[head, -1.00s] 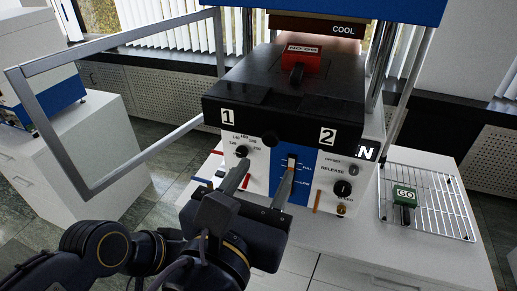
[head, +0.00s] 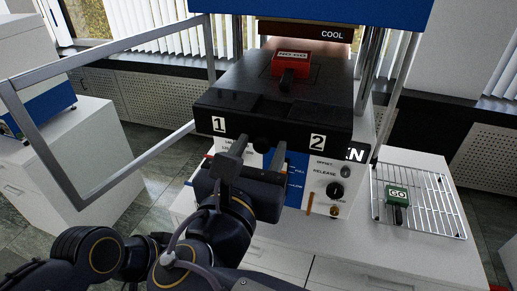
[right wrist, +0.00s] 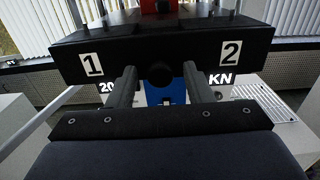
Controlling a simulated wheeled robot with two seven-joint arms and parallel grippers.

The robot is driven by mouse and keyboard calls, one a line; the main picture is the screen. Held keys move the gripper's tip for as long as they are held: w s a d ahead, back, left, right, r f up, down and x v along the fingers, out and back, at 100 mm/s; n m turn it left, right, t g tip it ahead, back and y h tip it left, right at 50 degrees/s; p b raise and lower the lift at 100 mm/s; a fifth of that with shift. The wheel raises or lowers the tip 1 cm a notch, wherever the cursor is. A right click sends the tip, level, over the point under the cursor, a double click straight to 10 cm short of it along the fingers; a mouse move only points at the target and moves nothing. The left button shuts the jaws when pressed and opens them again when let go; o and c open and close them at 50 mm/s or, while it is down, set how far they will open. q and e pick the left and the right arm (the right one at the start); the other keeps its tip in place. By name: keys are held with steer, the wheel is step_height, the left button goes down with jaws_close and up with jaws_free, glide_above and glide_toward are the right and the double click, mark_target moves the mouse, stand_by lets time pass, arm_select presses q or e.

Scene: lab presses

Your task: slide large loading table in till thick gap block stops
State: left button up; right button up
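The large black loading table (head: 245,119), marked 1 and 2, sticks out at the front of the press under the hot plates. A round black knob (head: 262,144) is at the middle of its front face. A red NO-GO block (head: 292,66) with a black handle stands on the table, in front of the COOL plate; a green GO block (head: 397,195) lies on the wire rack. My right gripper (head: 259,149) is open. In the right wrist view its fingers (right wrist: 160,88) are on either side of the knob (right wrist: 160,74), apart from it. My left gripper is not in view.
The press front panel (head: 325,185) with dials and a blue lever strip is below the table. A grey-framed open guard (head: 60,165) swings out at the left. The wire rack (head: 435,205) is on the white bench (head: 350,248) at the right.

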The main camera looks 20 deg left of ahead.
steer(key=c, duration=0.8)
steer(key=w, duration=0.5)
steer(key=w+p, duration=0.1)
steer(key=w, duration=0.5)
steer(key=shift+w+d, duration=0.2)
steer(key=shift+w, duration=0.05)
steer(key=o, duration=0.9)
steer(key=shift+s, duration=0.15)
steer(key=shift+s+a, duration=0.1)
steer(key=shift+s, duration=0.25)
steer(key=s+b, duration=0.1)
steer(key=s, duration=0.6)
steer(key=shift+b, duration=0.3)
